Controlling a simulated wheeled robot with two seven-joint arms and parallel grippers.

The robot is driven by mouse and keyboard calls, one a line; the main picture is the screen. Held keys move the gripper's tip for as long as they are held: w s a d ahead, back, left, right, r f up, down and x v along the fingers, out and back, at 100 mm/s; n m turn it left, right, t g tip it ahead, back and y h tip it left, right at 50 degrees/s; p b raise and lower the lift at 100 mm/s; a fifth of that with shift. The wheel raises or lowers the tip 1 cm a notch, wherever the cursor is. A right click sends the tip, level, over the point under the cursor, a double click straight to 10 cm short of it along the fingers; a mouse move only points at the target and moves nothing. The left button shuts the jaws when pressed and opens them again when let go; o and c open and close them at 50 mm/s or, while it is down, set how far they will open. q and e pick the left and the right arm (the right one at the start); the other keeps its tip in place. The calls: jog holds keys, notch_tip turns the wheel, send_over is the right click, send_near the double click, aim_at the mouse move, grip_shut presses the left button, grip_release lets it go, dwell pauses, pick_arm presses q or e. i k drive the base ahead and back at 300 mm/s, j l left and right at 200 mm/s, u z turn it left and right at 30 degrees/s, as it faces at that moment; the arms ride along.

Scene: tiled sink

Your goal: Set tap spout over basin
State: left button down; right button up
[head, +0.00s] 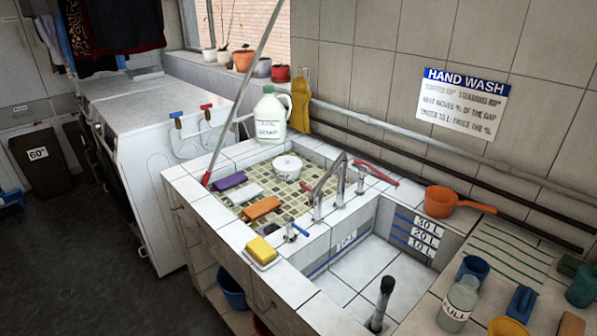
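The chrome tap (340,184) stands on the tiled divider between the mosaic-floored tray and the deep basin. Its thin spout (328,174) slopes down to the left from the tap's top. It ends near a small red tip by the mosaic side; its exact end is hard to make out. A red lever (375,171) is at the back and a blue lever (300,230) at the front. The white-tiled basin (350,270) has blue-lined litre marks on its walls and a dark upright pipe (383,303) inside. Neither of my grippers is in view.
The mosaic tray (276,179) holds a white lidded pot (287,167) and coloured blocks. A white jug (270,116) stands behind. A long pole leans across the left. An orange dipper (439,201) and several cups, bottles and brushes occupy the right counter.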

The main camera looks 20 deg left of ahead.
aim_at(312, 201)
jog(key=i+j, duration=0.1)
jog(key=j, duration=0.25)
jog(key=i+j, duration=0.1)
jog(key=j, duration=0.3)
jog(key=i+j, duration=0.1)
jog(key=j, duration=0.25)
jog(key=i+j, duration=0.15)
jog(key=j, duration=0.25)
